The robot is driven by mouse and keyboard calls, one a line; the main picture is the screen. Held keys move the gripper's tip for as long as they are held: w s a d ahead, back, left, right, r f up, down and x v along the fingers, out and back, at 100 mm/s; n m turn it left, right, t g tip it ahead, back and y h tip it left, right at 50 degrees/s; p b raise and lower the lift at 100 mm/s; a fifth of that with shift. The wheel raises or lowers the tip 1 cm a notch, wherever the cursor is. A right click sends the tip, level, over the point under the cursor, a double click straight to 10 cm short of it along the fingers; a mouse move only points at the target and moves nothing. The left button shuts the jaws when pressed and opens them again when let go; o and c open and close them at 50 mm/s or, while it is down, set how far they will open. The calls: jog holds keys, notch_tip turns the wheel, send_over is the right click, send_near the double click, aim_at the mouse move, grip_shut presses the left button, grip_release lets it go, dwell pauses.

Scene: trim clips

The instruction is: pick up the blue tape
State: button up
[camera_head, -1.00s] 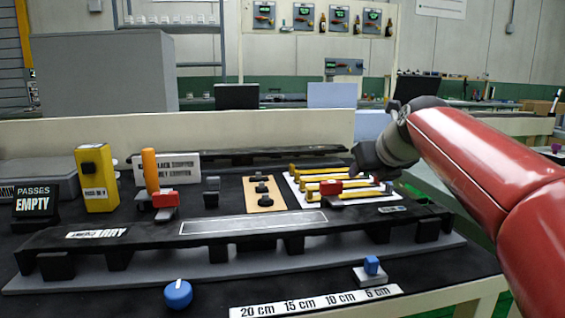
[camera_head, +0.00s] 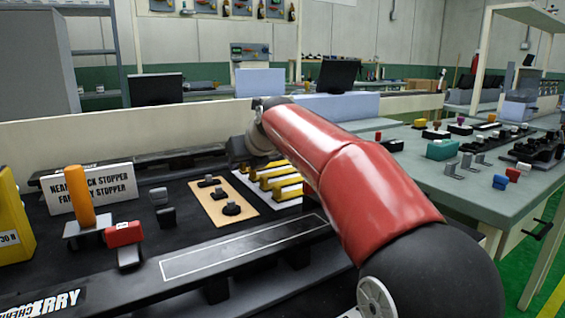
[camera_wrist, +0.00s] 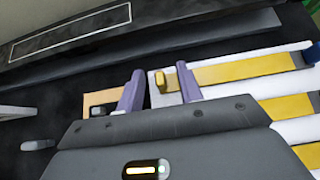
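A small blue piece (camera_wrist: 313,52) shows at the right edge of the wrist view, at the end of a yellow strip (camera_wrist: 245,70) on a white sheet; I cannot tell if it is the blue tape. A blue object (camera_head: 500,182) stands on the right-hand table in the head view, also not clearly tape. My gripper (camera_wrist: 160,88) has its two purple-grey fingers apart, with a yellow upright tip visible between them and no grip on it evident. In the head view my arm hides much of the yellow strips (camera_head: 268,176).
A long black rail (camera_head: 230,250) crosses the near bench. An orange post (camera_head: 80,197) and a red block (camera_head: 123,234) stand at left, near a stopper sign (camera_head: 92,188). The right-hand table (camera_head: 425,168) carries several small parts, including a teal box (camera_head: 443,150).

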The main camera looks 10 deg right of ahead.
jog(key=shift+w+a+f, duration=0.2)
jog(key=shift+w+f, duration=0.2)
jog(key=shift+w, duration=0.05)
grip_shut()
